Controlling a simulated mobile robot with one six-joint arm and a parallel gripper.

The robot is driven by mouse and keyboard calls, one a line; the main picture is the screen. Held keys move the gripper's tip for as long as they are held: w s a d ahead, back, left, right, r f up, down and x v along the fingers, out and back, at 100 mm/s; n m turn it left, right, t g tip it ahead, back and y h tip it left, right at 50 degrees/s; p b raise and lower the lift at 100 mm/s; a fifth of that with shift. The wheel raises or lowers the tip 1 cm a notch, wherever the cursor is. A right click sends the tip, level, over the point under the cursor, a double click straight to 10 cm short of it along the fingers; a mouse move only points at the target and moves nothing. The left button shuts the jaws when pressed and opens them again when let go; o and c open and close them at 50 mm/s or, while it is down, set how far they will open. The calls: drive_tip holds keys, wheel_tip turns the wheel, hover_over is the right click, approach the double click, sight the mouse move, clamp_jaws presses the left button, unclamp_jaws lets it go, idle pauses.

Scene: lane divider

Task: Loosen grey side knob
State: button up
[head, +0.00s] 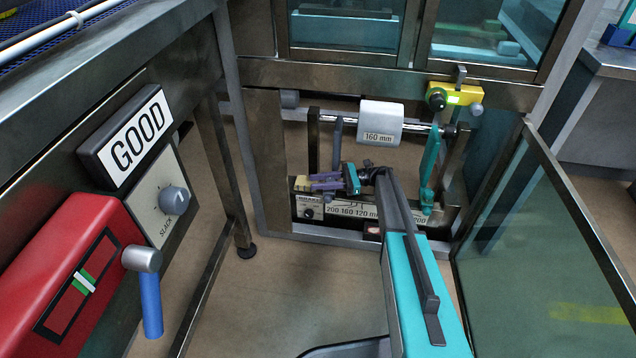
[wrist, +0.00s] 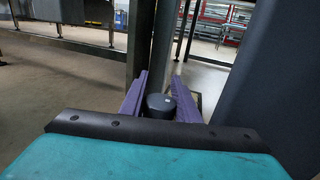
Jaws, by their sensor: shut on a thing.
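The grey side knob (wrist: 161,105) shows in the wrist view as a dark grey round cap between my two purple fingers. My gripper (wrist: 160,90) is shut on it, one finger on each side. In the head view my gripper (head: 312,182) reaches left, low inside the steel frame, just above a panel marked with mm values (head: 350,211). The knob cannot be made out there, and the fingers may hide it. A grey block marked 160 mm (head: 380,123) sits on a horizontal rod above the gripper.
A yellow box with a green display (head: 455,95) and a teal upright plate (head: 430,165) stand right of the block. A glass door (head: 550,240) stands open at right. At left are a GOOD sign (head: 125,138), a SLACK dial (head: 174,199) and a blue-handled lever (head: 151,305).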

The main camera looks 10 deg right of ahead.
sight(332, 179)
drive_tip(key=shift+w, duration=0.15)
drive_tip(key=o, duration=0.8)
drive_tip(key=shift+d+f, duration=0.1)
drive_tip(key=shift+d, duration=0.1)
drive_tip(key=d+b, duration=0.3)
drive_tip(key=d, duration=0.1)
drive_tip(key=shift+d+f+b, duration=0.15)
drive_tip(key=shift+d+b, duration=1)
drive_tip(key=shift+d, duration=0.45)
drive_tip(key=shift+r, duration=0.2)
